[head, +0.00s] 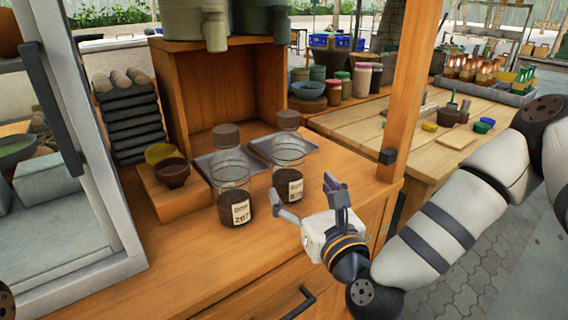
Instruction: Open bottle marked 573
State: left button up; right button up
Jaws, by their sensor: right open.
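Two clear glass bottles with brown lids and dark contents stand on the wooden counter. The left bottle (235,208) has a label that reads 207. The right bottle (288,160) stands just behind it to the right; its label is too small to read surely, so I cannot confirm that it is 573. Both lids look to be in place. My right gripper (305,190) is open and empty, its fingers pointing up and left, in front of and to the right of the right bottle, apparently not touching it. My left gripper is not in view.
Metal trays (208,162) lie behind the bottles. A wooden block with two small bowls (173,173) is left of them. A wooden post (404,95) rises behind my right gripper. A metal-framed cabinet (85,130) bounds the left side. The front counter is clear.

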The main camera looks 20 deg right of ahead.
jog(key=w, duration=0.7)
jog(key=shift+w+a, duration=0.2)
jog(key=shift+w, duration=0.2)
jog(key=shift+r, duration=0.1)
jog(key=c, duration=1.5)
jog(key=shift+r, duration=0.2)
jog(key=shift+c, duration=0.2)
notch_tip(320, 180, up, 3)
jog(key=shift+f+p, duration=0.2)
jog(key=shift+p, duration=0.1)
jog(key=s+r, duration=0.1)
jog(key=r, duration=0.1)
jog(key=s+r+p, duration=0.1)
jog(key=s+r, duration=0.1)
jog(key=r, duration=0.1)
jog(key=s+a+r, duration=0.1)
jog(key=s+r, duration=0.1)
jog(key=shift+s+a+r+p, duration=0.1)
jog(key=shift+s+r+p, duration=0.1)
jog(key=shift+r+p, duration=0.1)
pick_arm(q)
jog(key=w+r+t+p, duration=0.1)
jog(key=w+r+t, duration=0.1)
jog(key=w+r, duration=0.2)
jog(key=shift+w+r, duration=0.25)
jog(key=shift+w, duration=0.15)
pick_arm(e)
send_near(284, 124)
jog(key=shift+s+a+r, duration=0.95)
jog(key=shift+s+r, duration=0.25)
